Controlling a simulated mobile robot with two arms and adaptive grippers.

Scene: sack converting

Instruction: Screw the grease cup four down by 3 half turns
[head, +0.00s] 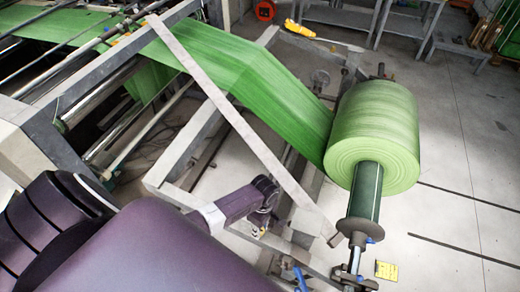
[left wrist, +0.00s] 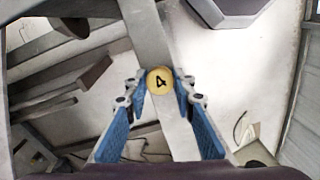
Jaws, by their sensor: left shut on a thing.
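The grease cup four (left wrist: 160,81) shows in the left wrist view as a round yellow cap marked with a black 4. It sits at a pale grey frame bar. My left gripper (left wrist: 161,87) has its two blue fingers on either side of the cap, shut on it. In the head view my left gripper (head: 260,222) is at the lower middle, at the end of my purple arm, over the unwind frame. The cup cannot be made out there. My right gripper is not in view.
A large green roll (head: 374,137) sits on a shaft at the right, with its green web (head: 250,80) running up to the machine at the left. A long grey bar (head: 236,118) crosses the frame close to my gripper. Open floor (head: 462,130) lies at the right.

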